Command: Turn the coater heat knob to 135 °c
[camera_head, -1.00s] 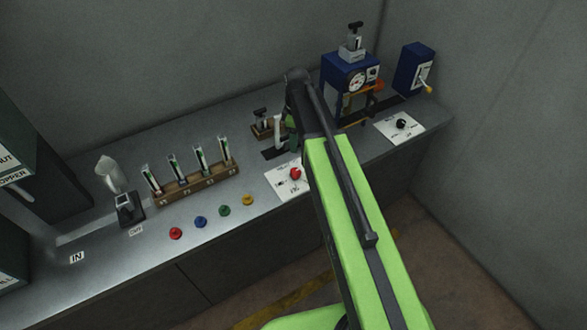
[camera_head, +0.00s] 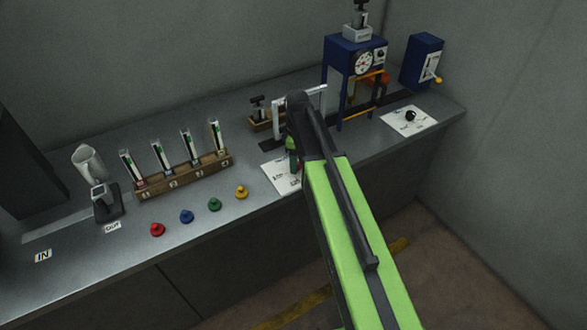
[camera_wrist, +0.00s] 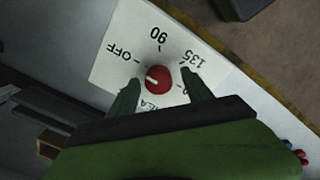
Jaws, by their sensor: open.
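The red heat knob (camera_wrist: 157,79) has a white pointer line and sits on a white dial plate (camera_wrist: 112,78) printed with OFF, 90 and 135. My gripper (camera_wrist: 161,80) is open, with one dark green finger on each side of the knob. I see space around the knob and cannot tell any contact.
A second white plate with a black knob (camera_head: 410,116) lies to the right, by a blue press (camera_head: 341,62) and a blue lever box (camera_head: 422,62). Red, blue, green and yellow buttons (camera_head: 186,216) and a wooden tube rack (camera_head: 185,176) stand left of the dial.

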